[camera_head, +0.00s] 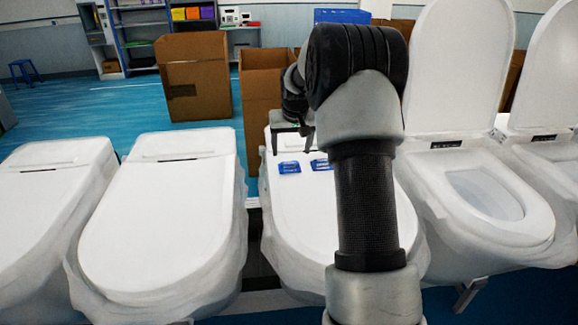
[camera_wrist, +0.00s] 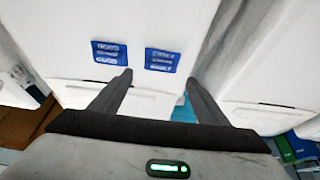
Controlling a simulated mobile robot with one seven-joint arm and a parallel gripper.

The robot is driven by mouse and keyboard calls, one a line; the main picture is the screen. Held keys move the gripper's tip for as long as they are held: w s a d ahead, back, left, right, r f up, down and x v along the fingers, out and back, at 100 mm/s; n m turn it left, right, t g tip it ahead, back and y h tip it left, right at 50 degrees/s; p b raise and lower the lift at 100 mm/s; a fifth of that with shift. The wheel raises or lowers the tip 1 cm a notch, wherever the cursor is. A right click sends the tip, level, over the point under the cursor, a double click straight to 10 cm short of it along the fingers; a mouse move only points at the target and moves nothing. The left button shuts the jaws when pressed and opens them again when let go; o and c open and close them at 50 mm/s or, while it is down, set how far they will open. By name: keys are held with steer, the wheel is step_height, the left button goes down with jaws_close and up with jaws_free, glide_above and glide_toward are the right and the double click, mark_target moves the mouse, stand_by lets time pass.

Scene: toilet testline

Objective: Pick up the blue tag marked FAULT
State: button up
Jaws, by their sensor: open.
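Two blue tags with white print lie side by side on the closed white lid of the middle toilet (camera_head: 300,215). In the head view one tag (camera_head: 290,167) is on the left and the other (camera_head: 321,164) is partly hidden by my arm. The wrist view shows a left tag (camera_wrist: 110,52) and a right tag (camera_wrist: 162,60). The print is too blurred to tell which says FAULT. My gripper (camera_head: 288,142) is open and empty near the lid's hinge end. In the wrist view the right tag appears just beyond the gap between my fingertips (camera_wrist: 159,76).
A closed toilet (camera_head: 160,225) and another (camera_head: 50,230) stand to the left. An open-lidded toilet (camera_head: 480,190) stands close on the right. Cardboard boxes (camera_head: 195,75) and a shelf (camera_head: 140,35) are behind.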

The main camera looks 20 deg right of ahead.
mark_target(289, 163)
steer(key=shift+p+x, duration=0.55)
steer(key=shift+x, duration=2.95)
steer(key=shift+a, duration=0.1)
steer(key=c, duration=0.8)
